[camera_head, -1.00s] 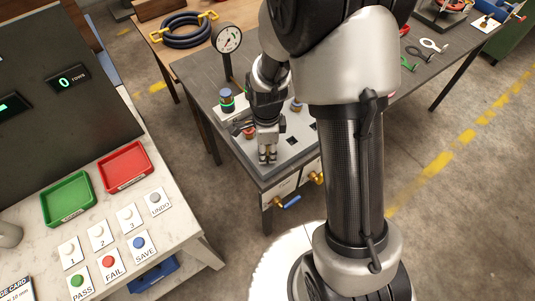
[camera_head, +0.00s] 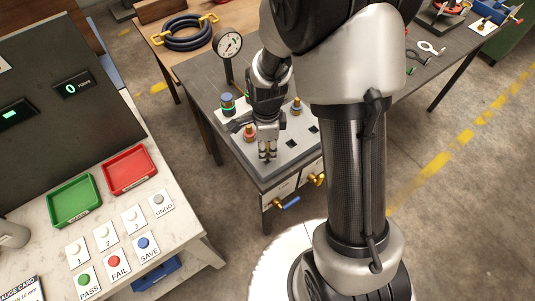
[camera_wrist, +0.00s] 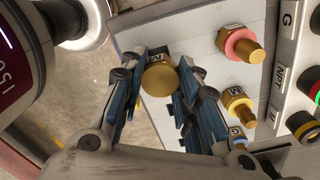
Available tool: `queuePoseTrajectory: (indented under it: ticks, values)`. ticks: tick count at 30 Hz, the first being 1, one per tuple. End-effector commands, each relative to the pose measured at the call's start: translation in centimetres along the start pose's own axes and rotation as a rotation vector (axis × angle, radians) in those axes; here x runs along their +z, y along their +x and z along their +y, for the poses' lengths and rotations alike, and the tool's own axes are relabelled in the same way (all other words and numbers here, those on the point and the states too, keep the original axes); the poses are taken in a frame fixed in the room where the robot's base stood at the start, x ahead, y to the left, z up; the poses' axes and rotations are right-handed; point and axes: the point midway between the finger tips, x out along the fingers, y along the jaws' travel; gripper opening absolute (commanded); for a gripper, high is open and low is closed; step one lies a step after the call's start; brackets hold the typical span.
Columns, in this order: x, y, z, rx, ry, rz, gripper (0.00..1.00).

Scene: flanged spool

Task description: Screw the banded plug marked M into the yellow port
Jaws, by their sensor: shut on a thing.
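My gripper (camera_head: 267,154) is low over the front part of a grey plate (camera_head: 288,155) on the dark bench. In the wrist view its blue-padded fingers (camera_wrist: 160,95) are shut on a brass plug (camera_wrist: 160,79), seen end-on. A small label shows behind it, too covered to read surely; any band on this plug is hidden. To its right are a pink-banded brass plug (camera_wrist: 240,44), a brass plug beside an M label (camera_wrist: 237,104), and a blue-banded one, partly cut off (camera_wrist: 240,142). A yellow-ringed port (camera_wrist: 300,119) appears at the right edge, beside an M-labelled strip.
Brass fittings (camera_head: 316,180) stick out of the bench front. The left bench holds green (camera_head: 74,201) and red (camera_head: 130,170) trays and push buttons.

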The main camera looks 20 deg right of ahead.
Motion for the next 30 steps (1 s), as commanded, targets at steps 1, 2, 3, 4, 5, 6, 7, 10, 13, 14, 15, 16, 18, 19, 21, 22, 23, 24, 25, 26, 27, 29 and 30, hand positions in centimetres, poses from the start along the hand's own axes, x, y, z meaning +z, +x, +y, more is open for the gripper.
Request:
queuePoseTrajectory:
  ticks: [1, 2, 3, 4, 5, 6, 7, 10, 13, 14, 15, 16, 18, 19, 21, 22, 23, 24, 25, 26, 27, 29, 30]
  values:
    - [0.0, -0.7, 0.0, -0.001, 0.0, 0.0, 0.01]
    - [0.0, -1.0, 0.0, -0.001, 0.0, 0.0, 0.01]
    - [0.0, -1.3, 0.0, -0.001, 0.0, 0.0, 0.01]
    - [0.0, -1.4, 0.0, -0.001, 0.0, 0.0, 0.01]
    - [0.0, -1.6, 0.0, -0.001, 0.0, 0.0, 0.01]
    - [0.0, -1.7, 0.0, -0.001, 0.0, 0.0, 0.01]
    - [0.0, -1.7, 0.0, -0.001, 0.0, 0.0, 0.01]
    - [0.0, -1.6, 0.0, -0.001, 0.0, 0.0, 0.01]
    - [0.0, -1.6, 0.0, -0.001, 0.0, 0.0, 0.01]
    - [0.0, -1.6, 0.0, -0.001, 0.0, 0.0, 0.01]
    - [0.0, -1.6, 0.0, -0.001, -0.003, 0.0, 0.01]
    - [0.0, -1.6, 0.0, -0.001, -0.01, 0.0, 0.01]
    - [0.0, -1.7, -0.1, -0.001, -0.044, 0.0, 0.01]
    - [0.0, -1.7, -0.2, -0.002, -0.069, 0.0, 0.01]
    - [0.0, -1.9, -0.3, -0.002, -0.153, 0.0, 0.01]
    - [0.0, -2.0, -0.4, -0.002, -0.201, 0.0, 0.01]
    - [0.0, -2.2, -0.4, -0.002, -0.254, 0.0, 0.01]
    - [0.0, -2.4, -0.5, -0.001, -0.333, 0.0, 0.01]
    - [0.0, -2.5, -0.6, -0.002, -0.397, 0.0, 0.01]
    - [0.0, -2.7, -0.8, -0.003, -0.463, 0.0, 0.01]
    - [0.0, -2.9, -0.9, -0.003, -0.554, 0.0, 0.01]
    - [-0.1, -3.2, -1.1, -0.003, -0.689, 0.0, 0.01]
    - [-0.1, -3.4, -1.2, -0.003, -0.78, 0.001, 0.01]
